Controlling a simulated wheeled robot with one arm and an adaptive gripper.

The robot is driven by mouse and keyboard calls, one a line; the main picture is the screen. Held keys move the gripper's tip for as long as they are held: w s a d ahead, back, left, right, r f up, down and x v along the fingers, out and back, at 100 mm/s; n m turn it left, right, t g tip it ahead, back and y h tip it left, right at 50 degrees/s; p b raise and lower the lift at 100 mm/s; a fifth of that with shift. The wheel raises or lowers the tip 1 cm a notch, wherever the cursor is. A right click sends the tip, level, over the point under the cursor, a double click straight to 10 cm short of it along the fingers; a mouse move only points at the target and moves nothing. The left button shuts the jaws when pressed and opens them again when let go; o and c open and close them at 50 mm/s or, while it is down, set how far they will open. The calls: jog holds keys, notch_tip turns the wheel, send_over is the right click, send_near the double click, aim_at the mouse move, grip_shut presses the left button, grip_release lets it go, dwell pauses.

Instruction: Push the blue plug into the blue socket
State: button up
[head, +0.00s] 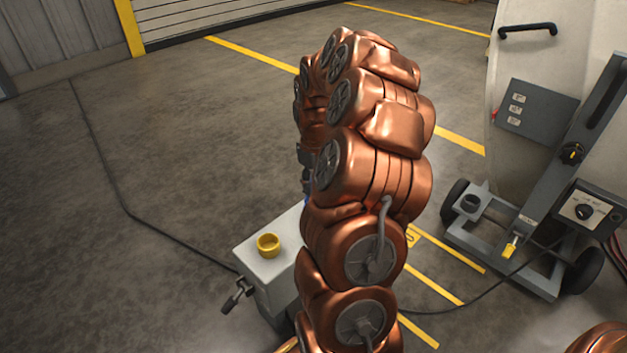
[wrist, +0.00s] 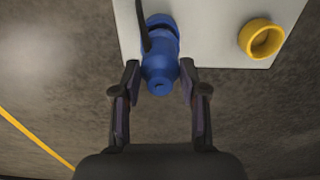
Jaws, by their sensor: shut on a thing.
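In the wrist view, my gripper (wrist: 160,76) has its two dark fingers shut on the sides of the blue plug (wrist: 158,66). The plug's rounded near end faces the camera. Its far end meets or overlaps a blue ring at the box edge, which looks like the blue socket (wrist: 161,20). I cannot tell how deep the plug sits in it. A dark bar crosses the left of the ring and hides part of it. In the head view, my copper arm hides the gripper, the plug and most of the socket area.
A pale box (head: 262,268) bears a yellow socket (head: 268,244), also visible right of the plug in the wrist view (wrist: 262,39). A dark handle (head: 236,294) sticks out at the box's left. A wheeled machine (head: 530,215) stands at right. Cables cross the floor; open floor lies left.

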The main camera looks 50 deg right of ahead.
jog(key=shift+f, duration=1.2)
dwell(0.5)
jog(key=o, duration=1.1)
jog(key=shift+o, duration=0.2)
notch_tip(320, 180, up, 12)
dwell(0.5)
